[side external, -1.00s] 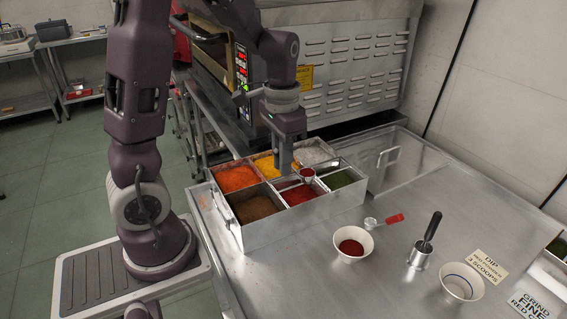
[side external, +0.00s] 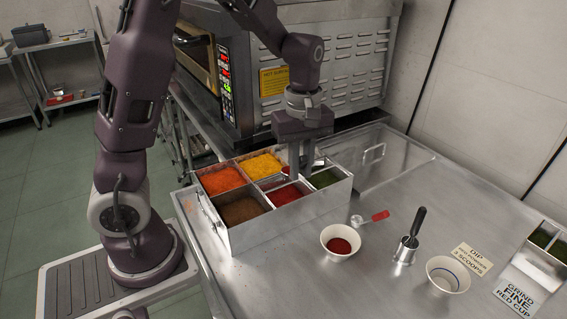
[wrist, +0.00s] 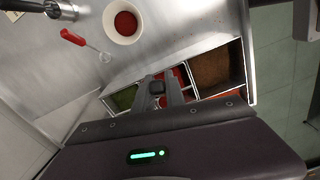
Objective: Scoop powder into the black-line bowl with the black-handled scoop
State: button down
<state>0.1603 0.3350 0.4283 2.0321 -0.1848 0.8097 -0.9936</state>
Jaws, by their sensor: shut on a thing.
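My gripper (side external: 301,172) is shut on the black-handled scoop and is over the spice tray, near the back of its red-powder compartment (side external: 288,193). The black handle end (wrist: 157,87) shows between the fingers in the wrist view. Another white bowl (side external: 447,275), with a blue line, stands at the right.
A red-handled scoop (side external: 371,217) lies behind the red-powder bowl. The tray's other compartments hold orange, yellow, brown and green powders. Labels (side external: 470,259) lie at the right. An oven (side external: 335,70) stands behind.

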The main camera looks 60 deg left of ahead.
jog(key=shift+w+d+n, duration=0.3)
jog(key=shift+d+n, duration=0.2)
jog(key=shift+n, duration=0.7)
jog(key=shift+f, duration=0.1)
jog(key=shift+f, duration=0.1)
jog(key=shift+a+f, duration=2.15)
jog(key=shift+f, duration=1.2)
jog(key=shift+d+r, duration=0.7)
jog(key=shift+r, duration=0.5)
jog(key=shift+d+r, duration=0.7)
jog(key=shift+r, duration=0.45)
jog(key=shift+d+r, duration=0.7)
jog(key=shift+r, duration=0.5)
